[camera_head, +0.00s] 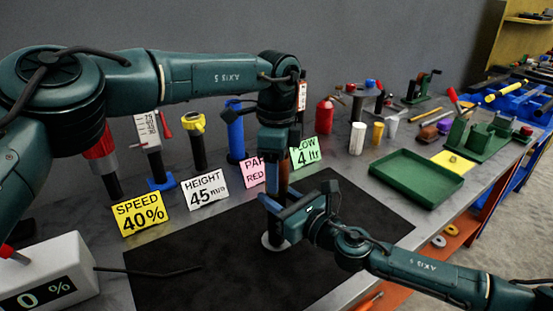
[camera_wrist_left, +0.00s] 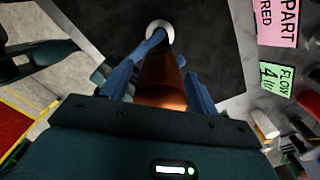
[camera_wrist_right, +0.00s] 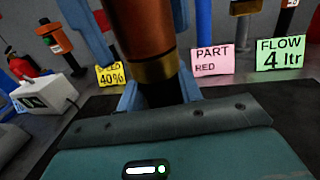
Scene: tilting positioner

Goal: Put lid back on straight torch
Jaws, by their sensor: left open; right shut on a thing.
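The torch is a copper-brown cylinder (camera_head: 284,176) with a brass band and a dark lower part, seen close in the right wrist view (camera_wrist_right: 147,30). It stands roughly upright over the black mat. My right gripper (camera_head: 279,210) is shut on its dark lower part. My left gripper (camera_wrist_left: 160,72) points down from above, open, with its blue fingers on either side of the copper part. A white round disc (camera_head: 272,241) is at the torch's foot; it also shows in the left wrist view (camera_wrist_left: 160,29). I cannot tell a separate lid from the torch.
The black mat (camera_head: 215,270) is mostly clear. Sign cards stand behind it, including the yellow speed card (camera_head: 140,213) and green flow card (camera_head: 303,151). A white display box (camera_head: 45,279) with a cable is at left. A green tray (camera_head: 417,177) lies at right.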

